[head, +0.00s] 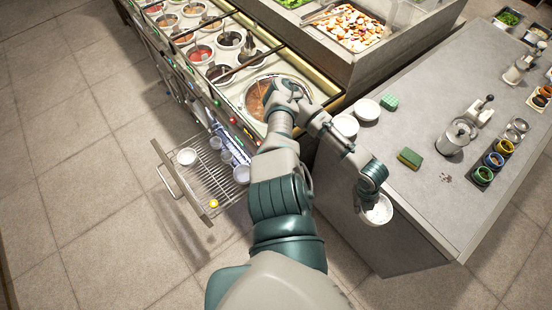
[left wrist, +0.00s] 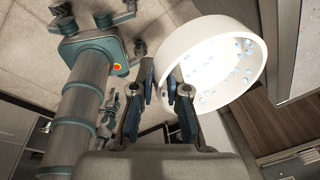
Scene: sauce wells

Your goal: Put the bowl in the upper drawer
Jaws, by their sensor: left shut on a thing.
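In the head view my left gripper (head: 372,188) is past the near end of the grey counter and is shut on a white bowl (head: 379,212). The left wrist view shows the fingertips (left wrist: 161,88) at the rim of this bowl (left wrist: 172,48), which is tilted and has small pale blue spots inside. A wire-rack drawer (head: 181,197) is pulled out of the sauce counter at the left, well away from the gripper. It holds a white bowl (head: 187,156) and several white cups (head: 242,174). My right gripper does not show.
The grey counter (head: 425,205) bears white bowls (head: 366,109), green and yellow sponges (head: 410,158), a metal pot (head: 456,137) and coloured jars (head: 493,161). Sauce wells (head: 229,40) line the counter at the top. The tiled floor (head: 85,200) at the left is clear.

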